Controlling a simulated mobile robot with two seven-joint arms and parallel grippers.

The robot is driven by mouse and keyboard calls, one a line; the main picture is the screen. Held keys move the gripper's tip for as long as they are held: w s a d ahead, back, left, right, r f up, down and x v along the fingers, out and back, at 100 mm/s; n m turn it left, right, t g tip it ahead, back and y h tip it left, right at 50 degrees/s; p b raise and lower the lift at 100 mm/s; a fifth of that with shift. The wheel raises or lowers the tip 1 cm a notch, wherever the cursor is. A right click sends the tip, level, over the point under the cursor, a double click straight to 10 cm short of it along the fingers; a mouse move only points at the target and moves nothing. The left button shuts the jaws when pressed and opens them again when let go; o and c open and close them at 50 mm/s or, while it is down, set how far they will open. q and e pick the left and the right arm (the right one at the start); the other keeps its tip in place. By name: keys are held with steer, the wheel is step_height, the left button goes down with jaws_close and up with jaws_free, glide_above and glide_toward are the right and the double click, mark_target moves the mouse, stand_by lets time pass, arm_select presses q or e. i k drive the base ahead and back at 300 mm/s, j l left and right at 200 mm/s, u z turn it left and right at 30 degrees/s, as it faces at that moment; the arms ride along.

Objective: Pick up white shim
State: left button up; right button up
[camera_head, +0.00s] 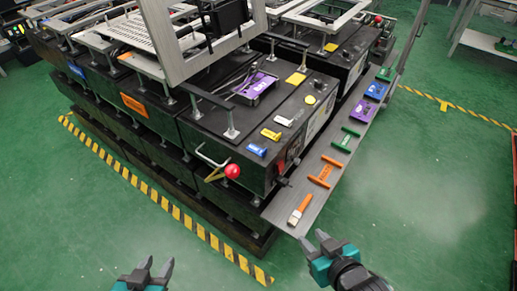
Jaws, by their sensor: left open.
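A small white piece (283,121), which looks like the white shim, lies on the black top of the machine, near its front right part. A yellow piece (271,134) and a blue piece (256,150) lie in a row with it. My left gripper (157,265) is open and empty at the bottom left, over the floor and well apart from the machine. My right gripper (313,239) is at the bottom centre, near the front end of the grey shelf. Its two fingers look apart with nothing between them.
The grey side shelf (277,212) holds a brush (299,210), an orange tool (325,171), a green tool (346,139) and purple and blue items. A red ball-ended lever (232,171) juts from the machine's front. Raised bars and a tilted frame (185,70) stand above it. Green floor lies clear in front.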

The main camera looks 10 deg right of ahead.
mark_target(282, 121)
steer(key=k+l, duration=1.15)
steer(key=i+j, duration=0.2)
steer(key=i, duration=0.15)
steer(key=i+j, duration=0.25)
steer(key=i, duration=0.1)
